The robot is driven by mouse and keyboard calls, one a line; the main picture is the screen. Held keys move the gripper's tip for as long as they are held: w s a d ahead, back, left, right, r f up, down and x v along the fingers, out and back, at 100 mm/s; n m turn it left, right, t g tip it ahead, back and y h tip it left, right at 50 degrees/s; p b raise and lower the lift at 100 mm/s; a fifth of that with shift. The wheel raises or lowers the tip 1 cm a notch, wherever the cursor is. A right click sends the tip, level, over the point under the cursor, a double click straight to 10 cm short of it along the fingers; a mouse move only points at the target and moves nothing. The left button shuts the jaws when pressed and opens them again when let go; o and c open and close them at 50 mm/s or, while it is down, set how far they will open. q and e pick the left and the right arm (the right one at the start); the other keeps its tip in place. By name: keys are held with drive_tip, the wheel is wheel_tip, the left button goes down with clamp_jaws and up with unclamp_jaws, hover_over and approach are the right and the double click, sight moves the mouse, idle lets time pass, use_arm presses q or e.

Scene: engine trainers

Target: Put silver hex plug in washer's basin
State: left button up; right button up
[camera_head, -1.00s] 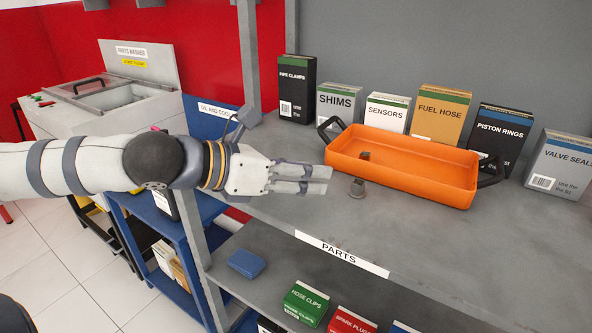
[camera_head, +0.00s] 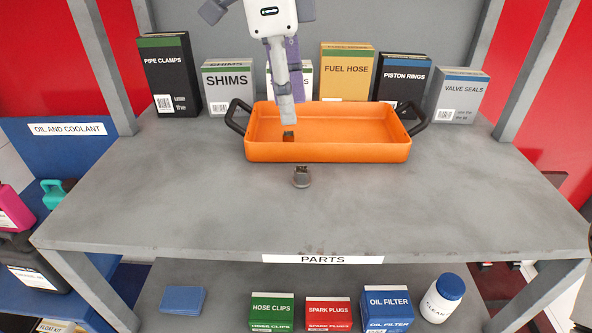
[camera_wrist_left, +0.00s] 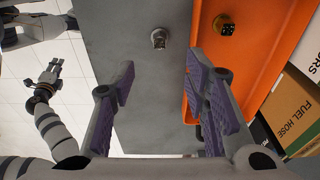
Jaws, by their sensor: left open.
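The silver hex plug (camera_head: 301,177) stands on the grey table in front of the orange tray. In the left wrist view, the plug (camera_wrist_left: 158,39) lies ahead of the gap between my fingers. My left gripper (camera_head: 291,110) reaches over the tray from the top of the head view, open and empty; its fingers also show in the left wrist view (camera_wrist_left: 160,75). My right gripper (camera_wrist_left: 49,77) shows small at the left of the wrist view, away from the table; its jaws are unclear. The parts washer and its basin are out of view now.
The table (camera_head: 180,190) is clear in front. A lower shelf holds boxes and a white bottle (camera_head: 440,300).

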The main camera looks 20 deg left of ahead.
sight(302, 169)
use_arm(q)
drive_tip(key=f, duration=0.4)
drive_tip(key=d+f, duration=0.1)
drive_tip(key=f, duration=0.2)
drive_tip(key=d+f, duration=0.1)
drive_tip(key=f, duration=0.3)
drive_tip(key=shift+w+f, duration=0.25)
drive_tip(key=shift+f, duration=0.1)
clamp_jaws()
